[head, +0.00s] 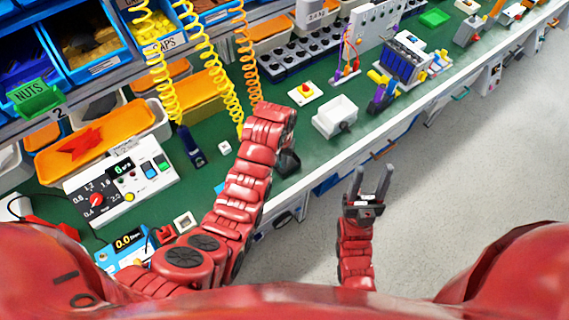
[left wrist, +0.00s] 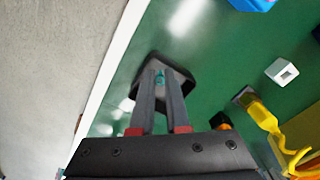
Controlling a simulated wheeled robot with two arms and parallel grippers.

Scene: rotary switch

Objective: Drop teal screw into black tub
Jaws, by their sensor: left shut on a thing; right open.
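The teal screw (left wrist: 159,76) is between the fingertips of my left gripper (left wrist: 161,84), which is shut on it. In the left wrist view the black tub (left wrist: 183,71) lies directly behind the fingertips and the screw, so the screw appears over the tub. I cannot tell the height between them. In the head view the tub (head: 290,163) shows partly beside my left arm, near the bench's front edge; the screw and left fingertips are hidden there. My right gripper (head: 371,184) is open and empty, out over the floor.
Coiled yellow cords (head: 205,70) hang behind my arm.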

